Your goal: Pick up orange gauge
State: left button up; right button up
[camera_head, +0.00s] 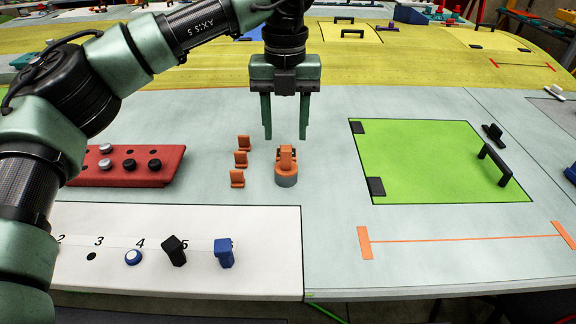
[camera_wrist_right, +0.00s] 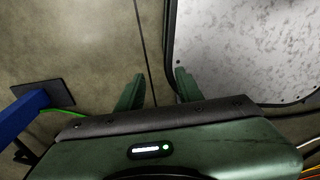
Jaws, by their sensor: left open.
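The orange gauge (camera_head: 286,168) stands upright on the pale wing surface in the head view, with a grey round base under its orange body. My left gripper (camera_head: 286,133) points down just above and behind it, open, with its two fingers apart and nothing between them. The fingertips appear close to the gauge's top; I cannot tell the exact gap. My right gripper (camera_wrist_right: 157,82) shows in the right wrist view with its two fingers apart and empty, above a floor-like brown surface.
Several small orange brackets (camera_head: 241,159) stand left of the gauge. A red block (camera_head: 130,178) with knobs lies further left. A white numbered board (camera_head: 200,275) at the front holds a black piece (camera_head: 174,251) and a blue piece (camera_head: 224,253). A green panel (camera_head: 430,165) with a handle lies right.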

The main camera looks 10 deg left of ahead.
aim_at(286, 145)
pick_arm(q)
notch_tip(286, 145, down, 2)
jog(key=shift+a+f+p, duration=0.1)
jog(key=shift+p, duration=0.5)
jog(key=f, duration=0.3)
jog(key=shift+w+p, duration=0.25)
jog(key=shift+p, duration=0.15)
jog(key=shift+f, duration=0.15)
grip_shut()
pick_arm(e)
notch_tip(286, 145, up, 2)
jog(key=shift+w+a+r, duration=0.1)
jog(key=shift+w, duration=0.05)
jog(key=shift+w+d, duration=0.2)
jog(key=shift+d, duration=0.3)
